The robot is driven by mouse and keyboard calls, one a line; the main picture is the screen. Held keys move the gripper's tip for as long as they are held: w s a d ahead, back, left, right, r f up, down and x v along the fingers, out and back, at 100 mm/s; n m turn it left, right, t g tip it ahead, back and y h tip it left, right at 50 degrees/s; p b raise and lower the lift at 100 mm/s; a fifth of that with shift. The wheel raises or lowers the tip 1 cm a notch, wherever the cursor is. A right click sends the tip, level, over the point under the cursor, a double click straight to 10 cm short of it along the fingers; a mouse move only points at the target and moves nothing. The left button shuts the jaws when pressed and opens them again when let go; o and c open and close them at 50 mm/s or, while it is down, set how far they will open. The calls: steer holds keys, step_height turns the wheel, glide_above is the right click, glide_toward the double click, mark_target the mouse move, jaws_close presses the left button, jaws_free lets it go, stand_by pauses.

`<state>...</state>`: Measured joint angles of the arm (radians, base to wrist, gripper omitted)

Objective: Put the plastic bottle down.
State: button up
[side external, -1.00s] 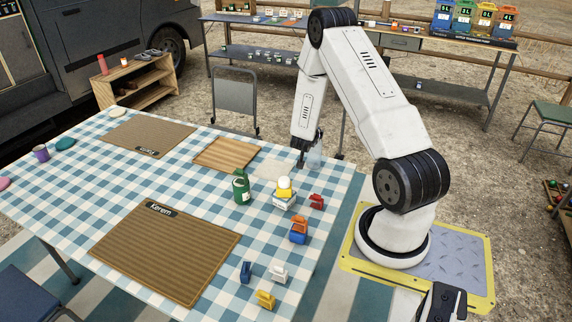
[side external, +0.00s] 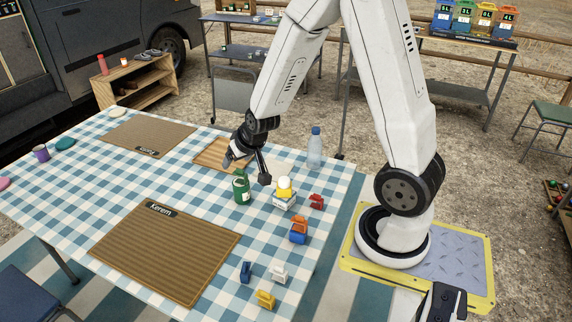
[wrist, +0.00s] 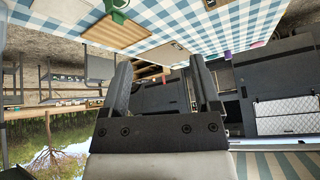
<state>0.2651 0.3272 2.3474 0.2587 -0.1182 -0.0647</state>
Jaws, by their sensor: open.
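The plastic bottle (side external: 315,148) is clear with a blue cap. It stands upright near the table's far right edge in the side view, apart from my gripper. My gripper (side external: 247,172) is open and empty, to the left of the bottle and just above the table near the green can. In the wrist view my gripper (wrist: 160,78) shows two spread fingers with nothing between them. The bottle cannot be made out in the wrist view.
A green can (side external: 241,188) stands close to my gripper, and it also shows in the wrist view (wrist: 117,8). A wooden board (side external: 212,153) lies behind my gripper. A yellow-and-white stack (side external: 284,194) and several coloured clips stand to the right. A ribbed mat (side external: 165,250) lies in front.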

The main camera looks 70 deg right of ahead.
steer(key=s+a+r+n+g+y, duration=0.2)
steer(key=s+a+n, duration=0.3)
steer(key=s+a, duration=0.6)
steer(key=shift+r+g, duration=0.2)
steer(key=shift+g, duration=0.6)
steer(key=shift+a, duration=0.1)
